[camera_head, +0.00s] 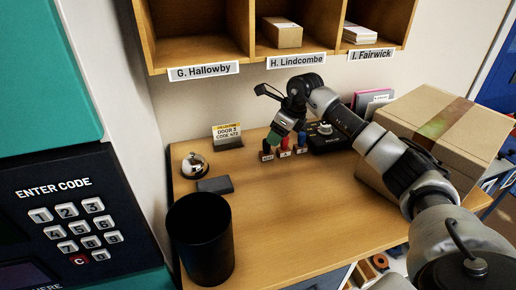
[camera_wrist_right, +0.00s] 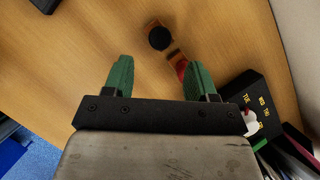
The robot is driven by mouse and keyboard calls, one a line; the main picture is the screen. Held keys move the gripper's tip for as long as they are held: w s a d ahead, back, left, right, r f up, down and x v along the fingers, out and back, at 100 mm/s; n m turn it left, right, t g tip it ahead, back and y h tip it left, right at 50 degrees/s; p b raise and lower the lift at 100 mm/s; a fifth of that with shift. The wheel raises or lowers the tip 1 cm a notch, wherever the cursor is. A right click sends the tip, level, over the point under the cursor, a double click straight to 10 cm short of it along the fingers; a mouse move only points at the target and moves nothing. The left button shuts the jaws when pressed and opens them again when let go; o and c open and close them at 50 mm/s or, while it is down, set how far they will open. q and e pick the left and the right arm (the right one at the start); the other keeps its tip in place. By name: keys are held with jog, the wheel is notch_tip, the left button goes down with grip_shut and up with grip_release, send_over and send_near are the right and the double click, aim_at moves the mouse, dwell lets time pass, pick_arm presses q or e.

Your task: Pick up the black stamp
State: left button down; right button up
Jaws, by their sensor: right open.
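The black stamp (camera_head: 267,149) stands at the left end of a short row on the desk, next to a red stamp (camera_head: 285,145) and a blue stamp (camera_head: 301,141). My right gripper (camera_head: 278,138), with green fingers, is above the row. In the right wrist view the gripper (camera_wrist_right: 158,62) is open with nothing held. There the black stamp (camera_wrist_right: 159,38) shows as a dark round top beyond the fingertips, and the red stamp (camera_wrist_right: 181,68) lies partly behind the right-hand finger. The blue stamp is hidden in that view. My left gripper is out of view.
A black device (camera_head: 328,140) stands right of the stamps, and a large carton (camera_head: 425,130) farther right. A bell (camera_head: 194,166), a dark pad (camera_head: 215,185), a sign (camera_head: 228,136) and a black bin (camera_head: 200,240) are on the left. The desk's front middle is clear.

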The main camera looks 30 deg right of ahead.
aim_at(265, 152)
jog(key=w+f+b, duration=0.1)
jog(key=w+a+f+b, duration=0.1)
jog(key=a+f+b, duration=0.1)
jog(key=f, duration=0.1)
jog(key=shift+w+a, duration=0.15)
jog(key=shift+w, duration=0.25)
jog(key=shift+w+f, duration=0.2)
jog(key=shift+f, duration=0.15)
jog(key=shift+d, duration=0.2)
jog(key=shift+s+r, duration=0.15)
jog(key=shift+s, duration=0.05)
jog(key=shift+a, duration=0.15)
jog(key=c, duration=0.5)
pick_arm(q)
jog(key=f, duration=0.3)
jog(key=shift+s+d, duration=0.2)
pick_arm(e)
jog(key=c, duration=0.5)
